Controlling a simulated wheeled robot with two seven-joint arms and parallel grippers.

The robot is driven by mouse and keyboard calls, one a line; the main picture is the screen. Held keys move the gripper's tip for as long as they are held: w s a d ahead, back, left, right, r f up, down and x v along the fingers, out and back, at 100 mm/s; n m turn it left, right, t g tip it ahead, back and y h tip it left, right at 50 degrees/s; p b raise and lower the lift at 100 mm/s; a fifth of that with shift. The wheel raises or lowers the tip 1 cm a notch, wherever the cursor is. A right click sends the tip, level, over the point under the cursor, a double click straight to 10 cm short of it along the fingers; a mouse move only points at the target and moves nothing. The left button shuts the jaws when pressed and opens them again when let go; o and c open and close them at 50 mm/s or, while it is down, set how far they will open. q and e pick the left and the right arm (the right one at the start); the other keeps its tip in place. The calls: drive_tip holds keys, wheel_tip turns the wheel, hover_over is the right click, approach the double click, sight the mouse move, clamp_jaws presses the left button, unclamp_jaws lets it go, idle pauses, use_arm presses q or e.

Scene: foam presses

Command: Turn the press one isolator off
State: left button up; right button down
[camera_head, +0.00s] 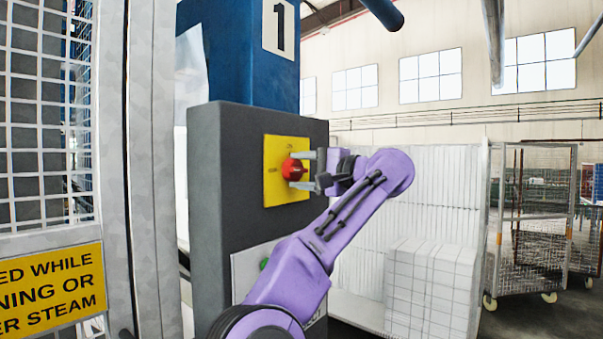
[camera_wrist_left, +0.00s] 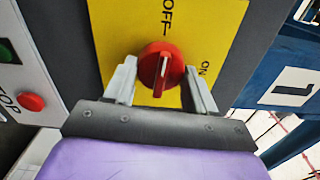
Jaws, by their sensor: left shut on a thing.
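The press one isolator is a red rotary knob (camera_head: 293,169) on a yellow plate (camera_head: 272,187), on the dark grey cabinet below the blue column marked 1. The knob's grip bar and white line run nearly upright there, in line with the OFF side. My left gripper (camera_head: 307,170) reaches it from the right and is shut on the knob. Its fingers (camera_wrist_left: 161,85) lie on either side of the knob. My right gripper is not in view.
The grey cabinet (camera_head: 225,185) carries a lower panel with a green button (camera_head: 264,264). The left wrist view shows a red stop button (camera_wrist_left: 31,102) there. A mesh guard (camera_head: 45,130) stands at left. White stacks (camera_head: 430,290) and a wire cage trolley (camera_head: 525,225) stand at right.

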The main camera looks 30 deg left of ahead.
use_arm(q)
drive_tip(key=shift+w+d+f+n, duration=0.15)
drive_tip(key=shift+f+n, duration=0.15)
drive_tip(key=shift+n, duration=0.2)
drive_tip(key=o, duration=1)
drive_tip(key=shift+s+d+r, duration=0.15)
drive_tip(key=shift+s+r, duration=0.05)
drive_tip(key=d, duration=0.3)
drive_tip(key=d+p, duration=0.1)
drive_tip(key=d, duration=0.3)
drive_tip(key=d+p, duration=0.1)
drive_tip(key=d, duration=0.2)
drive_tip(key=shift+s+d, duration=0.2)
drive_tip(key=shift+s, duration=0.2)
